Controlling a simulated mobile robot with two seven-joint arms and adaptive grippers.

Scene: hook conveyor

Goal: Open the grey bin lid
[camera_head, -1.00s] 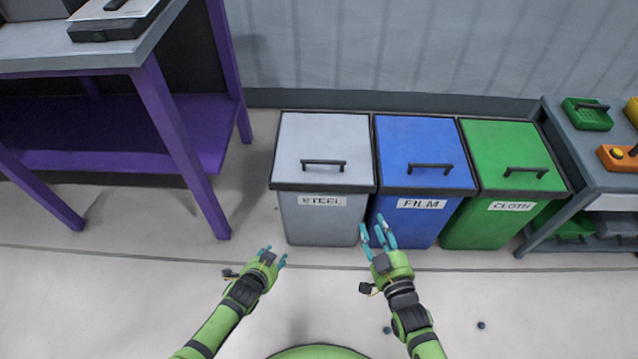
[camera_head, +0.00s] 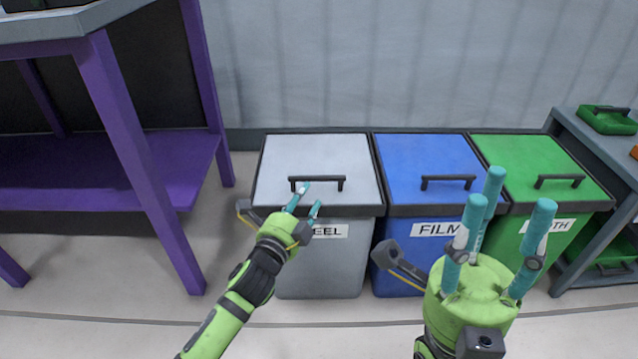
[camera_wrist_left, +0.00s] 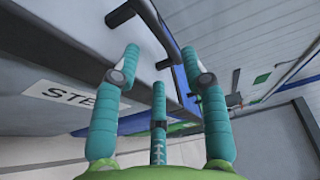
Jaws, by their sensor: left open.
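The grey bin (camera_head: 320,262) marked STEEL stands at the left of a row of three, with its grey lid (camera_head: 316,158) closed. A black bar handle (camera_head: 317,184) sits near the lid's front edge. My left gripper (camera_head: 308,199) is open at the front of that lid, its teal fingertips close to the handle. In the left wrist view the handle (camera_wrist_left: 150,30) is just past the open fingers (camera_wrist_left: 160,100); I cannot tell whether they touch it. My right gripper (camera_head: 502,215) is raised in front of the blue bin, fingers up and spread, holding nothing.
A blue bin (camera_head: 428,165) marked FILM and a green bin (camera_head: 530,165) stand close beside the grey one, lids closed. A purple-legged bench (camera_head: 130,140) is at the left, with clear floor between it and the bins. A grey shelf (camera_head: 595,150) is at the far right.

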